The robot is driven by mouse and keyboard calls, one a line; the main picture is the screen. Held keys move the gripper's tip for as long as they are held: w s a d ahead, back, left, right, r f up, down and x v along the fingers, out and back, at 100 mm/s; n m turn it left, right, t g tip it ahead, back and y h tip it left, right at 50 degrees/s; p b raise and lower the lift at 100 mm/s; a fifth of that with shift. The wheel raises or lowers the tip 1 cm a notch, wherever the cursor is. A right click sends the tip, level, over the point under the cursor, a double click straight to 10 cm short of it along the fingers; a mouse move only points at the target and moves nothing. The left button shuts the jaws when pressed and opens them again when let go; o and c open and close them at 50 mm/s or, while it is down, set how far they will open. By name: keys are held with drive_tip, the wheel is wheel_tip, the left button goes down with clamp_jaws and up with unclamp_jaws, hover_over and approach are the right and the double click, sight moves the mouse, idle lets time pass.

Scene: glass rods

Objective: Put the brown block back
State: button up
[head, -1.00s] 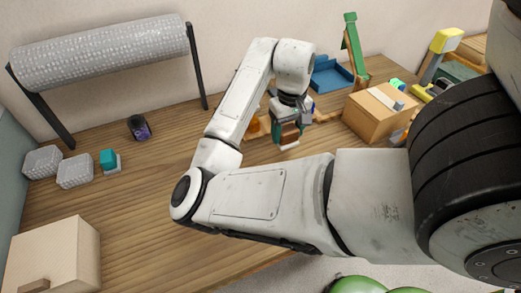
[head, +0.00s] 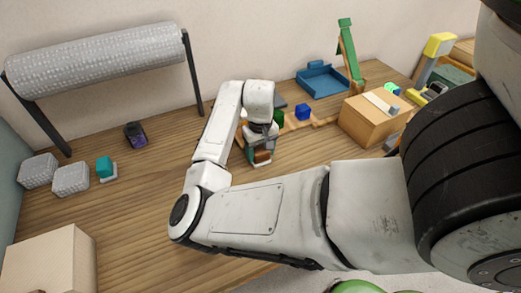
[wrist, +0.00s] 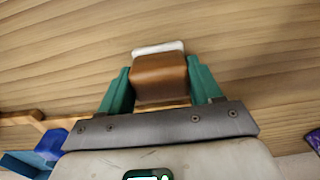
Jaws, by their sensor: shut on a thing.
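My gripper (head: 262,158) is low over the middle of the wooden table. In the wrist view its two green fingers (wrist: 160,86) are shut on the brown block (wrist: 160,76), one on each side. A white piece (wrist: 158,47) shows at the block's far end; I cannot tell whether it is attached. In the head view the brown block (head: 262,155) shows small between the fingers, partly hidden. I cannot tell whether it touches the table.
A blue block (head: 303,112) and a green block (head: 279,118) are by a wooden strip behind my gripper. A cardboard box (head: 372,120) and a blue tray (head: 322,82) are to the right. A teal block (head: 105,167) is at left.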

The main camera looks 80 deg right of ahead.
sight(260, 149)
drive_tip(key=shift+f, duration=0.15)
drive_tip(key=o, duration=1)
wheel_tip(260, 149, up, 12)
drive_tip(key=shift+r+b, duration=0.2)
drive_tip(key=shift+b, duration=0.1)
idle(0.4)
